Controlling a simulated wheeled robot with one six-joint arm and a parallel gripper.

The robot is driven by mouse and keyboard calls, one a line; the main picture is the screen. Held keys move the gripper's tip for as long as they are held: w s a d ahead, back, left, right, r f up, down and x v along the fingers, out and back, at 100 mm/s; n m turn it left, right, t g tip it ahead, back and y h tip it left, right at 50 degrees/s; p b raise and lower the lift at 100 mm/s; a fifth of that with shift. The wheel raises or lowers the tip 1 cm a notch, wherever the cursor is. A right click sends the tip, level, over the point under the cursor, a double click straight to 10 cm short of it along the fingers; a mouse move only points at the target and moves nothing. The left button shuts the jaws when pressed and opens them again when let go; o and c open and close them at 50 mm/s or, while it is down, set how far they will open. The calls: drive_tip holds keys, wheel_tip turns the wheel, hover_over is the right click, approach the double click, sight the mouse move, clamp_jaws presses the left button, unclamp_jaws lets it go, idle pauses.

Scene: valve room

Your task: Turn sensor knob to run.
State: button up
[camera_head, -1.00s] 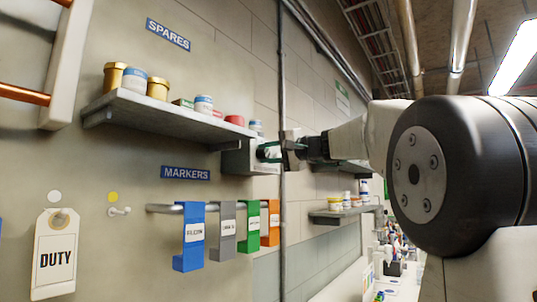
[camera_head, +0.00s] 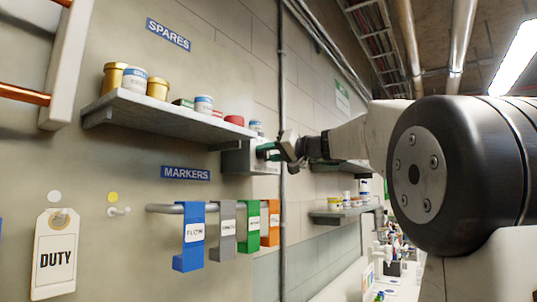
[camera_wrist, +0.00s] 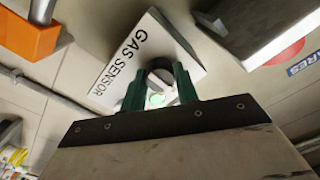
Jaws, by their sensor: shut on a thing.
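The gas sensor (camera_head: 236,159) is a pale box on the wall below the right end of the upper shelf. In the wrist view its white face (camera_wrist: 128,62) reads "GAS SENSOR" and appears rotated. A dark round knob (camera_wrist: 160,65) on it sits between the green fingers of my gripper (camera_wrist: 160,78), which is shut on it. A small green light (camera_wrist: 157,99) shows between the fingers. In the head view my gripper (camera_head: 268,152) reaches the box from the right, tilted. The knob's position marks are not readable; the fingers cover much of it.
The upper shelf (camera_head: 150,112) with several jars is left of the box. Colored marker tags hang on a rail (camera_head: 165,208) below, the orange one (camera_head: 270,224) closest. A vertical pipe (camera_head: 282,215) runs beside the box. A lower shelf (camera_head: 340,212) is behind.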

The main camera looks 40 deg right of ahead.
drive_tip(key=shift+f, duration=0.15)
idle(0.3)
drive_tip(key=o, duration=1)
drive_tip(key=shift+c, duration=0.2)
drive_tip(key=v, duration=0.7)
drive_tip(key=shift+s+d, duration=0.15)
drive_tip(key=shift+s, duration=0.2)
